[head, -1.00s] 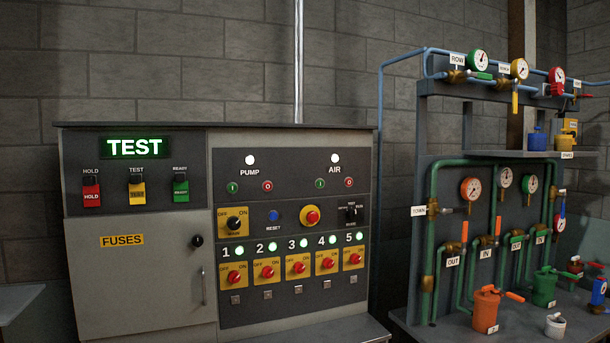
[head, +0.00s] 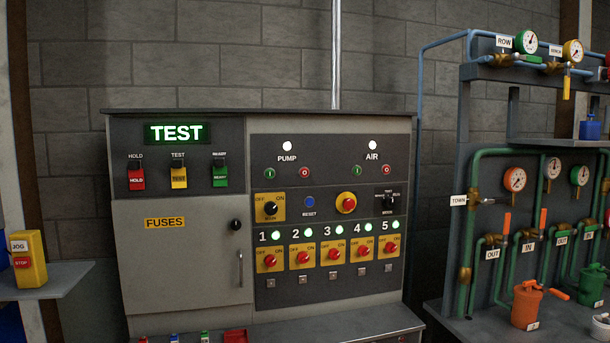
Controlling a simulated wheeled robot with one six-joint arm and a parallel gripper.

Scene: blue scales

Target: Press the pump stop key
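The control cabinet (head: 180,250) stands in the middle of the head view against the wall. On its right panel, under the PUMP label (head: 287,158) and a lit white lamp (head: 287,146), sit two small round keys. The left one is a green key (head: 269,173) marked I. The right one is a red key (head: 304,172) marked O, the pump stop key. A similar green and red pair (head: 388,171) sits under AIR. My gripper is not in view.
A yellow JOG/STOP box (head: 29,259) stands on a shelf (head: 60,278) at the left. A pipe rack (head: 490,90) with gauges and valves stands at the right. A ledge (head: 350,328) juts out below the cabinet, with small coloured items at its left end.

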